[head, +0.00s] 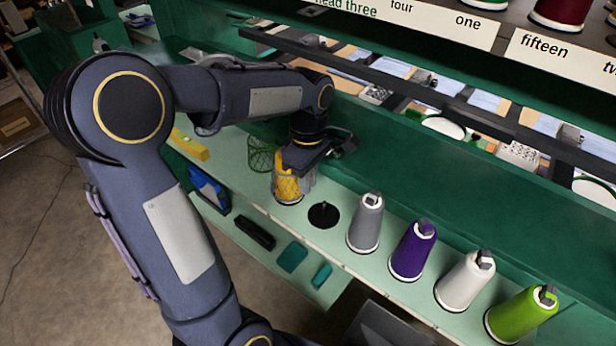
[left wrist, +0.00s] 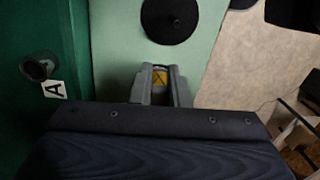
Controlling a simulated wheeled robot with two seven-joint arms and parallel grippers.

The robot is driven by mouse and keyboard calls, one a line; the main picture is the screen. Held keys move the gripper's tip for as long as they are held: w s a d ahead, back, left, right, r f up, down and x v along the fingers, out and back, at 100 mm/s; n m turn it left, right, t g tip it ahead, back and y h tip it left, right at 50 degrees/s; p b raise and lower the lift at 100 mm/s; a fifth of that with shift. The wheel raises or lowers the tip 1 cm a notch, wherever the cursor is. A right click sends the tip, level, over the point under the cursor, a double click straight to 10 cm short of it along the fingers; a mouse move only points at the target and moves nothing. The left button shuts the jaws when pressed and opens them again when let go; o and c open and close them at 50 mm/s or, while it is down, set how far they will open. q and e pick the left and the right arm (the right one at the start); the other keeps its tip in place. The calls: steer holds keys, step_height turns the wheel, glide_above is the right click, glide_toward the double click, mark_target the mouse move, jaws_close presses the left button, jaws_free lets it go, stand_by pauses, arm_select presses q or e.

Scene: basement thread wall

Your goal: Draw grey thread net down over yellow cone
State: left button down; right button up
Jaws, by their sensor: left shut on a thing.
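The yellow cone (head: 287,187) stands upright on the pale green shelf, below my left gripper. The grey thread net (head: 309,180) shows as a grey mesh around the cone's body; its top edge is hidden by the gripper. My left gripper (head: 300,165) is shut at the top of the cone, on the grey net as far as I can see. In the left wrist view its two grey fingers (left wrist: 161,88) stand close together, with a patch of yellow between them. My right gripper is not in view.
A green mesh net (head: 260,153) stands just left of the cone. A black disc (head: 323,214) lies to its right, then grey (head: 366,222), purple (head: 413,250), white (head: 464,280) and lime green (head: 520,314) cones. A green back wall rises behind the shelf.

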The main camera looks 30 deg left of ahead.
arm_select(q)
steer(key=shift+s+d+f, duration=0.15)
steer(key=shift+d+f, duration=0.05)
steer(key=shift+f, duration=0.1)
stand_by(0.4)
steer(key=c, duration=1.3)
jaws_free()
steer(key=r, duration=0.8)
steer(key=shift+w+a+r, duration=0.2)
steer(key=shift+w+a, duration=0.05)
steer(key=shift+w, duration=0.15)
steer(key=s+d+f+m+t+h, duration=0.1)
steer(key=s+d+m+t, duration=0.1)
steer(key=s+m, duration=0.3)
steer(key=s+d+f+m+t+h, duration=0.1)
steer(key=s+d+f+m+t, duration=0.1)
steer(key=s+m, duration=0.4)
steer(key=s+d+f+m+t+h, duration=0.1)
steer(key=s+d+f+m+t, duration=0.1)
steer(key=s+m, duration=0.3)
steer(key=shift+s+d, duration=0.35)
steer(key=shift+d, duration=0.35)
